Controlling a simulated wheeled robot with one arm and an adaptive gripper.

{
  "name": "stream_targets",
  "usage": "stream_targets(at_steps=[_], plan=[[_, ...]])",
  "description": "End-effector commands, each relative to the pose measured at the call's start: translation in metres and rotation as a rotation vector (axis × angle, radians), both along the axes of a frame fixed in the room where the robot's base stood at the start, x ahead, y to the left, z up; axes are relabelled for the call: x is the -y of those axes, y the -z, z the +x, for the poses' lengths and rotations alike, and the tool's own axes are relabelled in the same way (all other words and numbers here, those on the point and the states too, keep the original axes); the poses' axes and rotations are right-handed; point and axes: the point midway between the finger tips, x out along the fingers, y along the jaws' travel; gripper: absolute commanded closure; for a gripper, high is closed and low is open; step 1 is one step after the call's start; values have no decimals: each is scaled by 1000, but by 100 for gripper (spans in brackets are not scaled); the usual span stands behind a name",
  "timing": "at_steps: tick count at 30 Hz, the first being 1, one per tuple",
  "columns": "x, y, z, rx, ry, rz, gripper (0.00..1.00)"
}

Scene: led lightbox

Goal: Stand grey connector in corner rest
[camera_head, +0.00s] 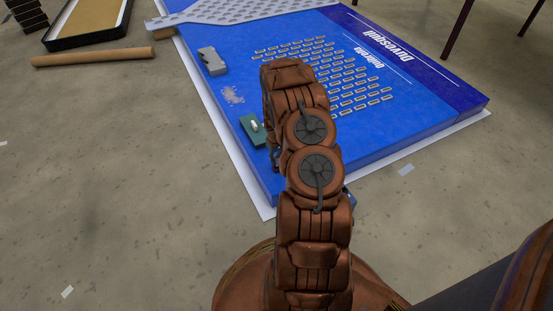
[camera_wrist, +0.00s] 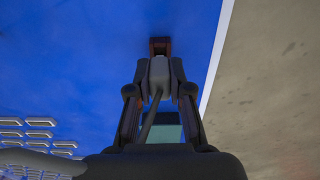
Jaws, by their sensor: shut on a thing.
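In the wrist view my gripper (camera_wrist: 158,66) is shut on a grey piece, which I take to be the grey connector (camera_wrist: 158,76). A dark grey cable-like strip runs from it toward the camera. Just beyond the fingertips is a small brown, dark-fronted block (camera_wrist: 160,46); I cannot tell whether it is the corner rest or whether the connector touches it. In the head view my arm hides most of the gripper and the held piece.
The blue panel (camera_head: 238,118) lies on a white sheet on the concrete floor, with rows of small light modules (camera_head: 350,82). A teal block (camera_head: 250,128) and a grey block (camera_head: 211,61) sit along its left side. A cardboard tube (camera_head: 92,57) lies at left.

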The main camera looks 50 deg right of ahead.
Motion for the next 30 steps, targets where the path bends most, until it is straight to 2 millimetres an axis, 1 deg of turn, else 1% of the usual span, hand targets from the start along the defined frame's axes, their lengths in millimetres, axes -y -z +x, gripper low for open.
stream_targets(at_steps=[16,30], plan=[[0,0,0,0,0,0,100],[0,8,1,1,0,0,100]])
